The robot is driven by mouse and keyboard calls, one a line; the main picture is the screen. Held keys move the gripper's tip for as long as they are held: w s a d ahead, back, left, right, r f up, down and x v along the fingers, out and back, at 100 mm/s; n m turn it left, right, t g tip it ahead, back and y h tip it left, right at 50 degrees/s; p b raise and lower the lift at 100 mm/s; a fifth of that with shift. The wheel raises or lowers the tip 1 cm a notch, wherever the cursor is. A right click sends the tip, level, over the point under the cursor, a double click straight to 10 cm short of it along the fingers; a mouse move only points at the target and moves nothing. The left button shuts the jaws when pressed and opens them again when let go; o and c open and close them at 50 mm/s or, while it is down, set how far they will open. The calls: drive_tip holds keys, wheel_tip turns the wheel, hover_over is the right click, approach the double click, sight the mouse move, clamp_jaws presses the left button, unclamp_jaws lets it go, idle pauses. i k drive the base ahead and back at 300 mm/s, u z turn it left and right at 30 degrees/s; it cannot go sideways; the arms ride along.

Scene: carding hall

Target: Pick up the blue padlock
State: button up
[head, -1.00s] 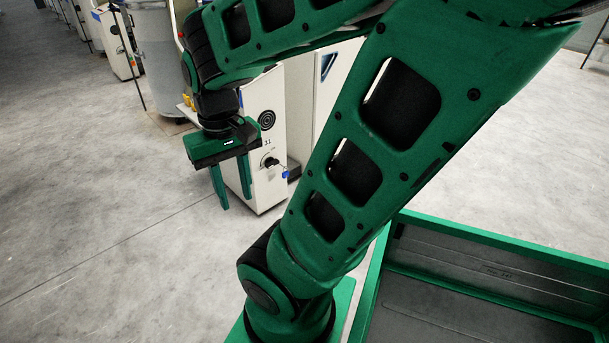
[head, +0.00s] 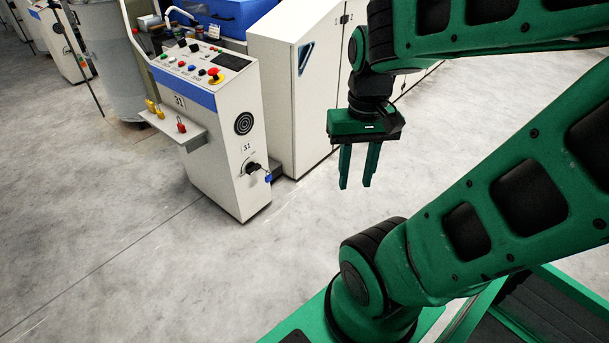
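The small blue padlock (head: 268,178) hangs at the black rotary switch (head: 252,168) low on the side of the white control cabinet (head: 222,165) marked 31. My gripper (head: 357,186) points down over open floor to the right of the padlock, well apart from it. Its two green fingers stand apart with nothing between them. Whether the padlock's shackle is closed is too small to tell.
A small shelf (head: 172,127) on the cabinet carries a red padlock (head: 181,126) and yellow ones (head: 151,107). Buttons and a red emergency stop (head: 215,75) top the cabinet. A tall white cabinet (head: 285,95) stands behind. The floor in front is clear.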

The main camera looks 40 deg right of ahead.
sight(268, 178)
drive_tip(key=z, duration=1.3)
drive_tip(key=i, duration=1.5)
